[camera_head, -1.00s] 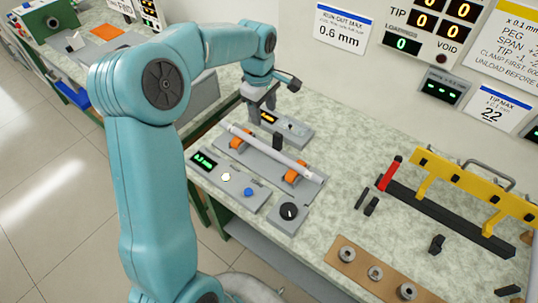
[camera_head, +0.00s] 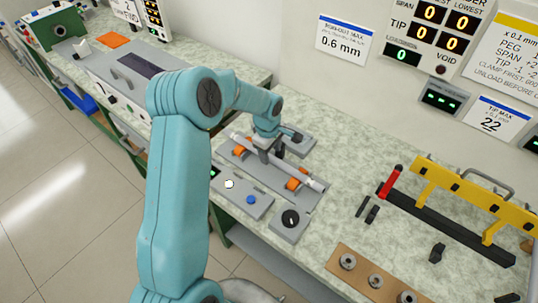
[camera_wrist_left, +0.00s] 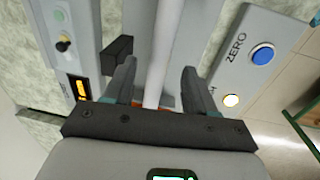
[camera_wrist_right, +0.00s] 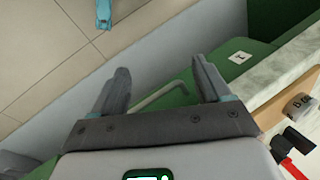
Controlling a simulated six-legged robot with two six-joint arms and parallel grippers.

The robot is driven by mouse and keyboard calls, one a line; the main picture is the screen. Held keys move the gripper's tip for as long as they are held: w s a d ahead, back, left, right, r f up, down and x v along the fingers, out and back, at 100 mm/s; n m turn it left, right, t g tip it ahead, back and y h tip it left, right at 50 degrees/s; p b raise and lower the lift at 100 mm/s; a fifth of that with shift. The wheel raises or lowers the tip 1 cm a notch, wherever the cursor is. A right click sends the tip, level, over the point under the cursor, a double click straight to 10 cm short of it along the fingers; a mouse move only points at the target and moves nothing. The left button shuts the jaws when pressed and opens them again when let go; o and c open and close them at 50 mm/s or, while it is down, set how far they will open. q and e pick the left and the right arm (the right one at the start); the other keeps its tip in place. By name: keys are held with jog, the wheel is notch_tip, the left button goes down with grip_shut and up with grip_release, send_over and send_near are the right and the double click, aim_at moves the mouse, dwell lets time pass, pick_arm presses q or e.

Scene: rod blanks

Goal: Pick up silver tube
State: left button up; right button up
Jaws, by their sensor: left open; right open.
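The silver tube (camera_head: 303,174) lies across the orange rollers (camera_head: 294,184) of a grey fixture on the bench. My left gripper (camera_head: 265,152) is over the middle of the tube and hides part of it. In the left wrist view, my open left gripper (camera_wrist_left: 158,68) has one finger on each side of the silver tube (camera_wrist_left: 167,40), with gaps showing beside it. My right gripper shows only in its own wrist view (camera_wrist_right: 160,68), open and empty, away from the tube.
A panel with a blue button (camera_head: 251,199) and a black knob box (camera_head: 290,219) stand in front of the fixture. A yellow rack (camera_head: 460,188) with a red lever (camera_head: 390,181) is at the right. A brown board (camera_head: 345,270) holds several metal rings.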

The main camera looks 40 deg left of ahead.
aim_at(270, 158)
pick_arm(q)
jog(key=shift+w+f, duration=0.2)
jog(key=shift+f, duration=1)
grip_shut()
jog(key=shift+r, duration=0.1)
